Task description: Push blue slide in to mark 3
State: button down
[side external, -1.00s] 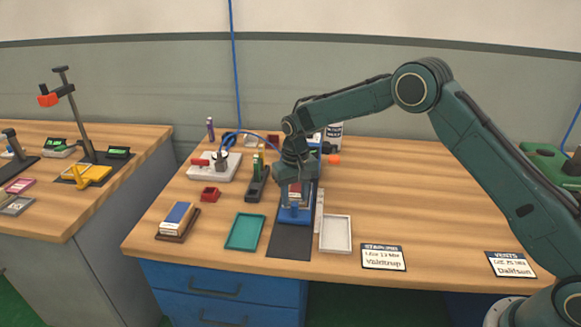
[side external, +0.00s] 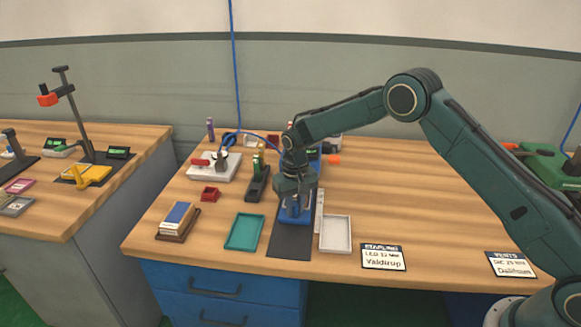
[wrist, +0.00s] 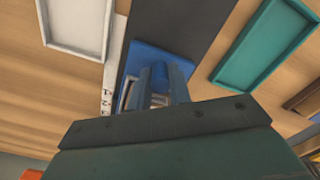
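The blue slide (side external: 294,217) sits on a dark strip (side external: 289,243) at the front of the table's middle. In the wrist view the slide (wrist: 148,57) lies just beyond the fingers. A pale scale (side external: 319,212) runs along its right side. It also shows in the wrist view (wrist: 109,88), where its small marks are too blurred to read surely. My gripper (side external: 296,208) points down at the slide. In the wrist view its two fingers (wrist: 161,82) stand slightly apart with blue between them. I cannot tell whether they grip anything. The wrist hides the back of the slide.
A teal tray (side external: 230,243) lies left of the strip and a white tray (side external: 322,246) lies close to its right. A black holder (side external: 257,186) and a small red box (side external: 210,194) stand to the left. Two labels lie at front right. The table's right side is mostly clear.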

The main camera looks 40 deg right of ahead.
jog(key=shift+d, duration=0.1)
jog(key=shift+w+d, duration=1.05)
jog(key=shift+w, duration=0.1)
jog(key=c, duration=1.3)
grip_release()
notch_tip(320, 180, up, 14)
jog(key=shift+f, duration=0.1)
jog(key=shift+c, duration=0.3)
